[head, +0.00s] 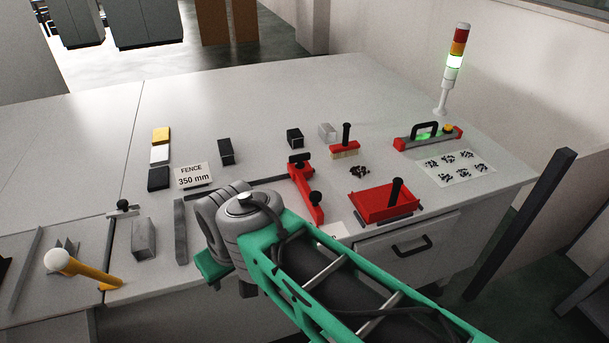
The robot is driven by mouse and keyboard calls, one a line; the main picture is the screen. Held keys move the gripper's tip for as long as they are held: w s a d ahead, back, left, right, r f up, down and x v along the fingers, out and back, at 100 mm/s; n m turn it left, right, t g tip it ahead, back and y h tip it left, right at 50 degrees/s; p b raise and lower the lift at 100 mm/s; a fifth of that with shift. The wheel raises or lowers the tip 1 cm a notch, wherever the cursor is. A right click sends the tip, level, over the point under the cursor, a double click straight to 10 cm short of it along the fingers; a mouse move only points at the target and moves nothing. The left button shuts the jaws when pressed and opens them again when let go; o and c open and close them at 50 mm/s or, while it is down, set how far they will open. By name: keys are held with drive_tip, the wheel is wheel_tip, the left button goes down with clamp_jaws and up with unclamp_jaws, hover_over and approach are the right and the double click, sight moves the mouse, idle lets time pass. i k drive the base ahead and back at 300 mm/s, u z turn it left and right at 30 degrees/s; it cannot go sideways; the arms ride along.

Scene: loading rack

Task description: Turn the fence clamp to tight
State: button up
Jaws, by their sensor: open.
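A red fence piece (305,190) sits at the right end of a dark rail (262,183) on the light bench. It has a black block at its top end and a round black knob (316,198) near its lower end. I cannot tell which of these is the fence clamp, or how it is turned. A sign (193,176) reading "FENCE 350 mm" stands at the rail's left. My gripper (228,283) is at the bench's front edge, left of and nearer than the red piece, and apart from it. My wrist mostly hides its fingers; no held object shows.
A yellow lever with a white knob (57,260) and a grey block (143,238) stand at the left. The bench's back left is clear.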

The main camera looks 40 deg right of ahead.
sight(297, 159)
drive_tip(key=u, duration=1.85)
drive_tip(key=k, duration=1.2)
drive_tip(key=z, duration=1.85)
drive_tip(key=i, duration=1)
drive_tip(key=u, duration=0.05)
